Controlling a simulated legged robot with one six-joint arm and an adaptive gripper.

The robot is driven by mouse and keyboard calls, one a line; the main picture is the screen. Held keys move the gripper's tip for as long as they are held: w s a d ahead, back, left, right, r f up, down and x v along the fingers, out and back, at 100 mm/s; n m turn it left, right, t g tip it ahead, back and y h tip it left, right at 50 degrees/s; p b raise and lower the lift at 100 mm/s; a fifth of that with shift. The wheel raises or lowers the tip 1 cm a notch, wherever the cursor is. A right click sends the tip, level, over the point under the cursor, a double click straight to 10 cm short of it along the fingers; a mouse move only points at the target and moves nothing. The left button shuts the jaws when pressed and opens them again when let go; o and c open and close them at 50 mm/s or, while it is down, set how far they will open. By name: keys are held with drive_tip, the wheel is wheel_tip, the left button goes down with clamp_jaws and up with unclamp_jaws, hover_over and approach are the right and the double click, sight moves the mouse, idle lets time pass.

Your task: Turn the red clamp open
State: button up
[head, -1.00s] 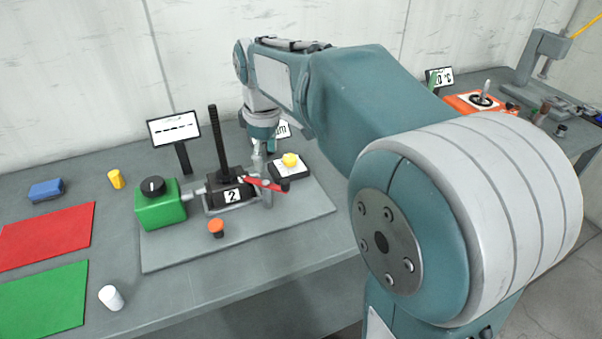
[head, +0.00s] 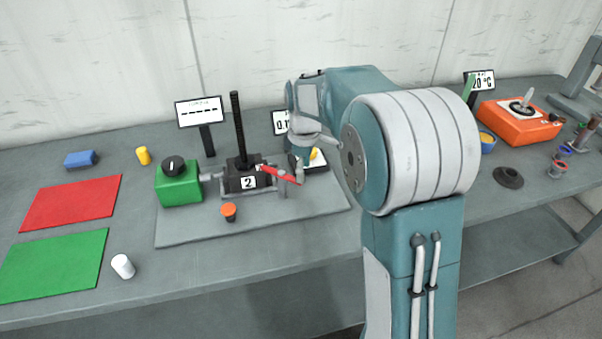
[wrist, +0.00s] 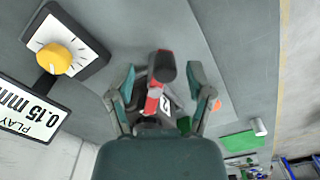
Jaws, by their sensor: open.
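The red clamp (head: 281,174) is a red lever on the right side of the black screw jack (head: 241,178), which carries the label 2 and a tall black threaded spindle. In the wrist view the red clamp (wrist: 155,85) points up the picture, its dark-red end between the finger tips. My gripper (wrist: 160,78) is open, one finger on each side of the lever, with gaps visible on both sides. In the head view my gripper is mostly hidden behind my arm, above the right end of the jack. The jack's body is largely hidden in the wrist view.
A green box with a black knob (head: 173,165) joins the jack's left side. An orange button (head: 229,211) stands in front. A yellow knob (wrist: 54,58) on a dial plate and a display reading 0.15 mm (wrist: 35,105) lie close to my gripper.

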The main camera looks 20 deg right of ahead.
drive_tip(key=shift+a+f, duration=0.75)
drive_tip(key=shift+f, duration=0.1)
drive_tip(key=shift+a, duration=0.1)
drive_tip(key=c, duration=0.9)
drive_tip(key=shift+d, duration=0.6)
clamp_jaws()
